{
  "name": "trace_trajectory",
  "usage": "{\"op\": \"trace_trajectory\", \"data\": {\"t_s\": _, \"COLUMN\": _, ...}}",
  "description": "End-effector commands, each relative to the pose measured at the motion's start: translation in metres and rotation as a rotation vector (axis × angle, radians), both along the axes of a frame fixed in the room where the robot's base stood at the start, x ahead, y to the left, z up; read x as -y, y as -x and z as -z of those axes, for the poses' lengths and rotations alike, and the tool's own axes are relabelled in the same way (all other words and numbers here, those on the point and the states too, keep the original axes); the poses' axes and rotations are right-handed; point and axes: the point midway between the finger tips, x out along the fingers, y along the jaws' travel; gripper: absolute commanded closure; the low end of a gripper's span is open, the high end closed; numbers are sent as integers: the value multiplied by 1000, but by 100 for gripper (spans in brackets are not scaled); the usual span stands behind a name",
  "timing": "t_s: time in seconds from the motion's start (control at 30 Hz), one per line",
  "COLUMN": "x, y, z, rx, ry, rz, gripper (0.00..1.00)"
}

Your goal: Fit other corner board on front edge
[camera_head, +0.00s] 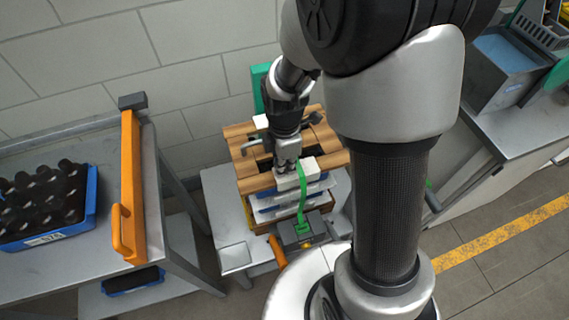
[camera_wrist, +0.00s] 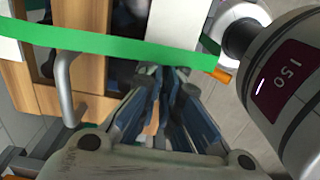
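A white corner board (camera_head: 311,165) lies at the front edge of the wooden top frame (camera_head: 243,169) of a stack. A green strap (camera_head: 301,197) passes over it and hangs down the front. A second white piece (camera_head: 261,121) shows at the frame's back edge. My gripper (camera_head: 287,167) points down right beside the front board, and seems to touch it. In the wrist view, my gripper's fingertips (camera_wrist: 168,75) come close together just below the green strap (camera_wrist: 110,46), with a white block (camera_wrist: 178,18) beyond it. The strap and fingers hide whether anything is gripped.
A grey device (camera_head: 302,230) sits at the stack's front, by the strap's lower end. A metal handle (camera_wrist: 66,88) is close to the fingers. On the left, a grey table (camera_head: 95,262) holds a blue crate of dark bottles (camera_head: 88,205) and an orange bar (camera_head: 130,185).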

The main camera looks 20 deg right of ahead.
Motion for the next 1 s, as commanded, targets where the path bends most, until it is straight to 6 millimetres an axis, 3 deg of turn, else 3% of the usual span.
{"op": "trace_trajectory", "data": {"t_s": 0.23, "x": 0, "y": 0, "z": 6, "rx": 0, "ry": 0, "rz": 0, "gripper": 100}}
{"op": "trace_trajectory", "data": {"t_s": 0.3, "x": 0, "y": 0, "z": 5, "rx": 0, "ry": 0, "rz": 0, "gripper": 91}}
{"op": "trace_trajectory", "data": {"t_s": 0.6, "x": 0, "y": 0, "z": 4, "rx": 0, "ry": 0, "rz": 0, "gripper": 72}}
{"op": "trace_trajectory", "data": {"t_s": 1.0, "x": 0, "y": 0, "z": 4, "rx": 0, "ry": 0, "rz": 0, "gripper": 72}}
